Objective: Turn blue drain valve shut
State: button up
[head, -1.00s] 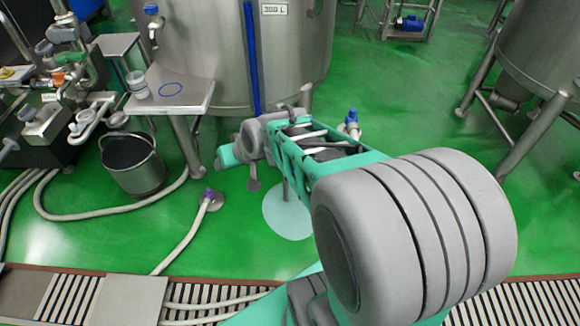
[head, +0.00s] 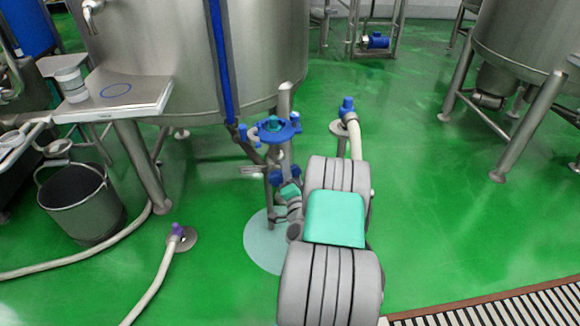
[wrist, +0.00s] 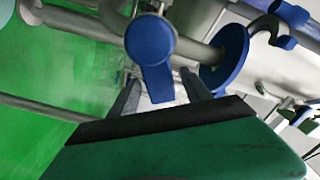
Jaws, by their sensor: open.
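In the wrist view a blue valve handle (wrist: 152,55) with a round hub and a short flat lever sits on a metal pipe. My gripper (wrist: 160,78) is open, with one dark finger on each side of the lever's end in the picture. I cannot tell whether either finger touches it. In the head view a blue part (head: 285,175), perhaps this handle, shows low on the pipework below the tank. My arm partly covers that area, and my fingers cannot be made out there.
A blue disc (wrist: 225,58) surrounds the pipe beside the handle. A blue ring (head: 270,131) shows under the steel tank (head: 265,60). A hose with a blue fitting (head: 347,105) stands right of it. A bucket (head: 82,200) stands left. Green floor is open at right.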

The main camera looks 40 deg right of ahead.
jog(key=x, duration=0.3)
jog(key=shift+w+d, duration=0.25)
jog(key=shift+w, duration=0.05)
jog(key=shift+c, duration=0.4)
grip_shut()
dwell(0.8)
